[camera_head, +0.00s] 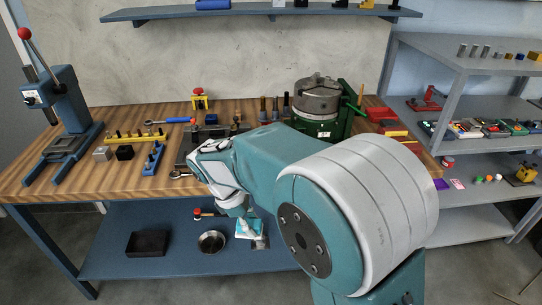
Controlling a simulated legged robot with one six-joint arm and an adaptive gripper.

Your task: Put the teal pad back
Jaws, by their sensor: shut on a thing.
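My gripper (254,237) hangs low in front of the bench's front edge, over the blue lower shelf (165,250). It is shut on a small teal and white piece that I take for the teal pad (245,230). The pad is small in the picture and partly covered by the fingers. It appears clear of the shelf, but I cannot tell its height. My arm hides part of the bench and the lower shelf to the right.
The wooden bench (60,181) carries a blue press (66,110), a yellow rack (138,137) and a green rotary chuck (318,105). On the lower shelf are a black tray (148,243) and a round dish (212,242). A grey shelf unit (470,65) stands right.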

